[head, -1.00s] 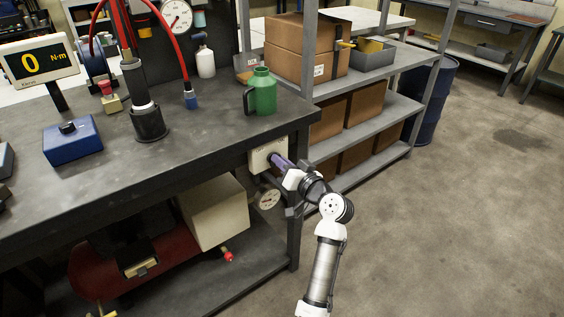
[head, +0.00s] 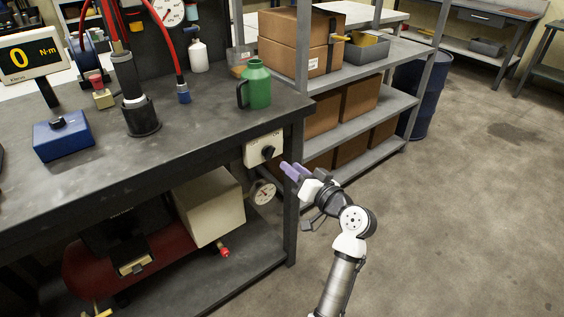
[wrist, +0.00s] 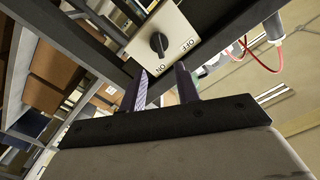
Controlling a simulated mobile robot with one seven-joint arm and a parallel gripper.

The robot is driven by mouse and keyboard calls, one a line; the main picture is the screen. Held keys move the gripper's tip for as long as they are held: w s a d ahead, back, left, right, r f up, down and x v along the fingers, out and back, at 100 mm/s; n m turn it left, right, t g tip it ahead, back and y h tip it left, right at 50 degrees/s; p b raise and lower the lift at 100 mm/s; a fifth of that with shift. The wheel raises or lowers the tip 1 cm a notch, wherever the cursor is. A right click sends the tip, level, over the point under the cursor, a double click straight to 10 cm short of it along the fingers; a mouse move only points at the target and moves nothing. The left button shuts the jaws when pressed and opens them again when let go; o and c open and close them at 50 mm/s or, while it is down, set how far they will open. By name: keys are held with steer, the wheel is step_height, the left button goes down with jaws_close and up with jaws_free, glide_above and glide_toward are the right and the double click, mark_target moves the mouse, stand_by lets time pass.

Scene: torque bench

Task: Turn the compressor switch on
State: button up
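The compressor switch is a cream box (head: 253,157) under the bench's right corner, with a black knob (head: 267,153). In the wrist view the knob (wrist: 158,43) sits on the cream plate (wrist: 143,46). ON is printed near its lower end and OFF to its right. The knob's bar points roughly at ON, though I cannot tell which end is its pointer. My gripper (head: 293,170) is right of the switch, apart from it, with purple fingers facing it. In the wrist view the fingers (wrist: 161,75) stand apart with nothing between them.
A pressure gauge (head: 263,192) hangs just below the switch. The red compressor tank (head: 160,254) and a cream box (head: 208,207) sit on the lower shelf. A green jug (head: 257,87) stands on the bench above. Grey shelving (head: 350,118) is behind; the floor at right is clear.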

steer(key=v, duration=0.6)
steer(key=shift+s+b, duration=0.2)
steer(key=shift+b, duration=0.1)
